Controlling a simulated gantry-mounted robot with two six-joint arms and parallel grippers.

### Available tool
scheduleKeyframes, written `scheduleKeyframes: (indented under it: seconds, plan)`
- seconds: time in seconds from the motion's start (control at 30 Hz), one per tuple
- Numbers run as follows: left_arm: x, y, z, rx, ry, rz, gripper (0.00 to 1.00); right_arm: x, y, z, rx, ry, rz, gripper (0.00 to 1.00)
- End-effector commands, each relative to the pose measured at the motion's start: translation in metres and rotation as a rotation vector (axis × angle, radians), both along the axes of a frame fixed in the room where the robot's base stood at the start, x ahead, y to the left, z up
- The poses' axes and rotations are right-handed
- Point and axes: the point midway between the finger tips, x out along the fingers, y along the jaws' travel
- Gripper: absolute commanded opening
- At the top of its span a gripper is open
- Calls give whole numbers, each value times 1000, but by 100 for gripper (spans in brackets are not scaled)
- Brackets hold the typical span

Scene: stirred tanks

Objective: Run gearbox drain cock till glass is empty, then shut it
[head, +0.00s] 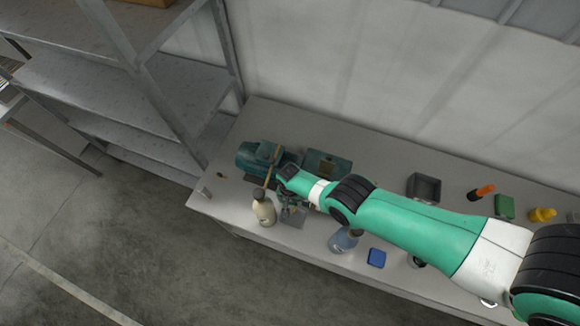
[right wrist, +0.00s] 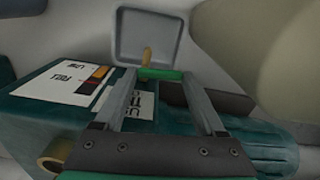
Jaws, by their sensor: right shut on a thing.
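The teal gearbox unit (head: 258,158) stands at the left end of the bench. In the right wrist view its teal housing (right wrist: 30,115) carries white labels and a strip with dark, red and orange bands (right wrist: 97,80); I cannot tell whether that strip is the glass. The drain cock shows as a brass stem (right wrist: 147,55) with a green lever (right wrist: 160,74). My right gripper (right wrist: 165,82) is shut on the green lever, with a finger at each end. In the head view the right gripper (head: 286,199) is beside the unit, its tips partly hidden. A grey tray (right wrist: 147,28) lies beyond the brass stem.
A cream bottle (head: 263,208) stands close by at the bench's front edge. A dark bin (head: 424,187) and small items lie to the right. Metal shelving (head: 90,95) stands left.

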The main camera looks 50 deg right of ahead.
Motion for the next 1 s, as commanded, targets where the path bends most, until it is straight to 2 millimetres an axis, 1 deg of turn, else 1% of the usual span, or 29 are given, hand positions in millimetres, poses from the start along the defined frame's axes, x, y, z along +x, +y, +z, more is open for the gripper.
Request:
scheduleKeyframes:
  seconds: [0.27, 1.0]
  plan:
    - [0, 0, 3, 0, 0, 0, 57, -3, 4, 0, 0, 1, 210, 17]
    - [0, 0, 16, 0, 0, 0, 57, -14, 12, 0, 0, 0, 896, 17]
